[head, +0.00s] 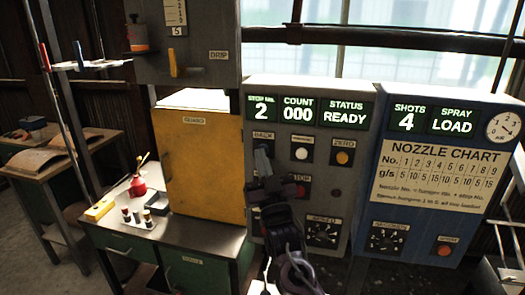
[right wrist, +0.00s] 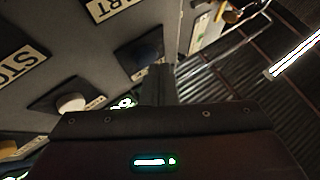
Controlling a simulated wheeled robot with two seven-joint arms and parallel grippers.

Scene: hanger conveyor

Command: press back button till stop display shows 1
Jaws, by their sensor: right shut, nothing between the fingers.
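The grey panel (head: 320,92) has a stop display (head: 261,109) reading 2. The label BACK (head: 263,135) sits below it. My right gripper (head: 262,153) is shut and empty, its tips in front of the spot under that label, hiding the button there in the head view. In the right wrist view a dark blue button (right wrist: 142,50), probably the back button, is just beyond my finger tips (right wrist: 158,72). I cannot tell whether they touch it. My left gripper is not in view.
The displays read COUNT 000 (head: 297,110) and STATUS READY (head: 345,112). A yellow cabinet (head: 198,160) stands left, a blue spray panel (head: 440,165) right.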

